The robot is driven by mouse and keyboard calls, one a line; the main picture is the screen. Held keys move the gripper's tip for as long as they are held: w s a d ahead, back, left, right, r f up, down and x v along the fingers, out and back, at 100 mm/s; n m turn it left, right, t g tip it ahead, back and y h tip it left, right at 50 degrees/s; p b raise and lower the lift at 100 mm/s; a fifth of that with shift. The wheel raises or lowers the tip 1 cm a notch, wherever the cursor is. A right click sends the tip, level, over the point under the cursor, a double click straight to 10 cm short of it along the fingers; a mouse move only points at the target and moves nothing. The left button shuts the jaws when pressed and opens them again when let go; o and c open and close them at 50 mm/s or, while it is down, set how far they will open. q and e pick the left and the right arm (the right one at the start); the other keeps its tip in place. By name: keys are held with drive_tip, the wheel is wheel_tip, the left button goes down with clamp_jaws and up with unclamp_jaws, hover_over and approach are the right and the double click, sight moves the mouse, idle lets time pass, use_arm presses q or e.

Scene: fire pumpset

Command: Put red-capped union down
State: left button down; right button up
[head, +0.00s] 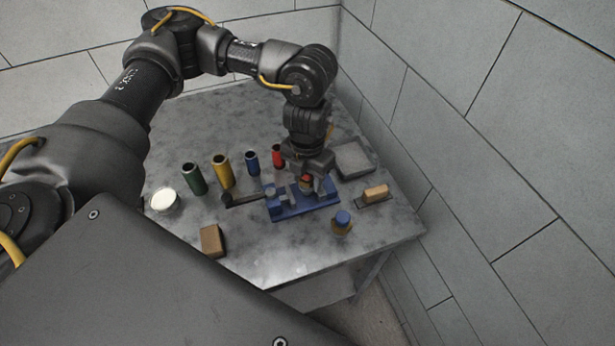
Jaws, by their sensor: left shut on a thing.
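My left gripper (308,183) points down over the blue fixture (303,208) on the grey metal table. It is shut on the red-capped union (306,180), a small brass piece with a red top. The gripper's fingers partly cover the union. I cannot tell whether the union touches the fixture or hangs just above it. My right gripper does not show.
Green (194,178), yellow (222,171), blue (252,162) and red (278,156) cylinders stand behind. A white-topped round dish (164,200), brown block (211,240), blue-capped piece (342,221), tan block (376,192) and grey tray (354,160) surround the fixture. Walls close the right.

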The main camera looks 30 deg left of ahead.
use_arm(q)
drive_tip(key=shift+w+f, duration=0.1)
drive_tip(key=shift+f, duration=0.5)
drive_tip(key=shift+f, duration=0.1)
drive_tip(key=c, duration=0.8)
unclamp_jaws()
